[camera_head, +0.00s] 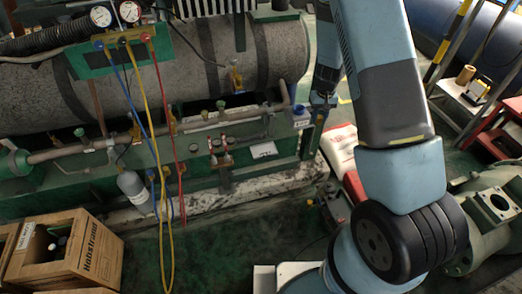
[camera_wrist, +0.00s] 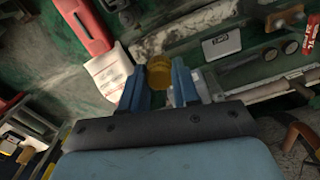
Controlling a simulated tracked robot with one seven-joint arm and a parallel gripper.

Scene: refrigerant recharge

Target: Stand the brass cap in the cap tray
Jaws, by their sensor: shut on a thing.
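The brass cap (camera_wrist: 159,73) is between the two blue fingers of my gripper (camera_wrist: 160,82) in the wrist view. My gripper is shut on it near the fingertips, and its round face shows. In the head view my gripper (camera_head: 320,104) is partly hidden by my own arm, and I cannot make out the cap there. A small blue-grey box (camera_head: 300,115) stands just left of my gripper, by the end of the pipe. A pale grey thing (camera_wrist: 192,86) shows behind the right finger in the wrist view. I cannot tell whether either is the cap tray.
A large grey tank (camera_head: 200,65) with pipes and valves fills the back. Gauges (camera_head: 115,14) hang there with blue, yellow and red hoses. A wooden crate (camera_head: 90,262) stands at front left. A red and white container (camera_head: 343,150) is below my gripper.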

